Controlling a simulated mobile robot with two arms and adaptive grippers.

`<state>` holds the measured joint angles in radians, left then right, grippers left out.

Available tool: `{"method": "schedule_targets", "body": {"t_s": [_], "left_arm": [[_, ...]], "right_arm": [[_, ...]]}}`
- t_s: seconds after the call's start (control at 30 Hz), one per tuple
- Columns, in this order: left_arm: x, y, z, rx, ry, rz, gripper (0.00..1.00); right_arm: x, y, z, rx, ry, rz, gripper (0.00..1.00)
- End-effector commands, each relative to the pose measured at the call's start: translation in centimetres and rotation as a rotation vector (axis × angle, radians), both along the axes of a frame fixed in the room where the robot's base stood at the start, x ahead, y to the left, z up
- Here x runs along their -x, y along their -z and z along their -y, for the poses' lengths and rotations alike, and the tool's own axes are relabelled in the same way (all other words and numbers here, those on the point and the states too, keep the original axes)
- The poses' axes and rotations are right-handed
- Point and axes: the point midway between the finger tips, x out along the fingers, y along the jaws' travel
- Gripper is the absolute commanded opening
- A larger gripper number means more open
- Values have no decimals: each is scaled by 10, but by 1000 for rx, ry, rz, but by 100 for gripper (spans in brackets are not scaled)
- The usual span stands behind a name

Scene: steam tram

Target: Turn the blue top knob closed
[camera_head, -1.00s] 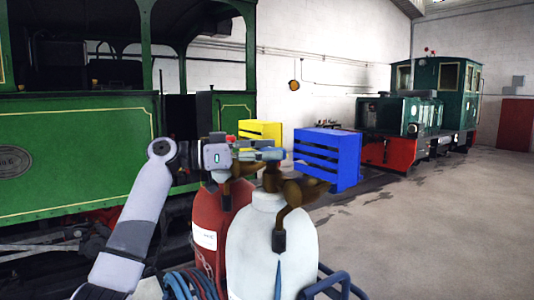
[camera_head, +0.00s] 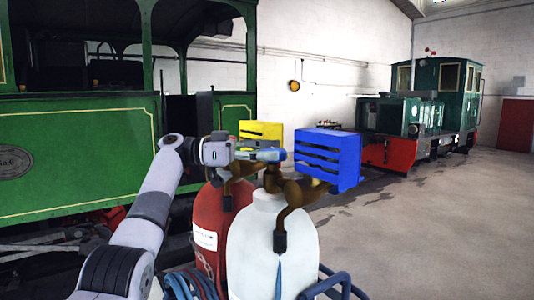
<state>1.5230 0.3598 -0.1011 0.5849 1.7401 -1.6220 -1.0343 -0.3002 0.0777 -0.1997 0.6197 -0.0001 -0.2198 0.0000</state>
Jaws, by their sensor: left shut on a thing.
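A white cylinder (camera_head: 272,250) stands in the front middle with a brown valve fitting (camera_head: 290,192) on its top. My left gripper (camera_head: 270,154) lies level over this valve, its fingers pointing right. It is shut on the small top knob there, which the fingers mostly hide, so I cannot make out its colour. A blue slotted box-shaped part (camera_head: 345,160) shows just right of the valve, apart from my fingertips. My right gripper is not in view.
A red cylinder (camera_head: 207,222) stands close at the left of the white one. A yellow slotted part (camera_head: 262,130) shows behind my gripper. Blue rails (camera_head: 335,283) and coiled hoses (camera_head: 190,283) are low in front. Green trams stand left and back right; the right floor is clear.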

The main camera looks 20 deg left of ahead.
Motion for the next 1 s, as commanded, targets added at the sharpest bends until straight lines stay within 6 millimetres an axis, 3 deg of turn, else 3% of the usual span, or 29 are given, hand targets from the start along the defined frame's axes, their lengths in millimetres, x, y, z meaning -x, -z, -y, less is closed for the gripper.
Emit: {"method": "schedule_targets", "body": {"t_s": [0.3,0.33,0.43,0.77,1.0], "left_arm": [[0,1,0,-4,1,-1,24],[0,1,0,-4,1,-1,53],[0,1,0,-4,1,-1,60],[0,1,-2,-2,0,0,61],[7,-1,-34,0,-3,-1,61]], "right_arm": [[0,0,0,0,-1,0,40],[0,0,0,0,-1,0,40],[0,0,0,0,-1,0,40],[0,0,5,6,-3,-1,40],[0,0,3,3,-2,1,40]]}}
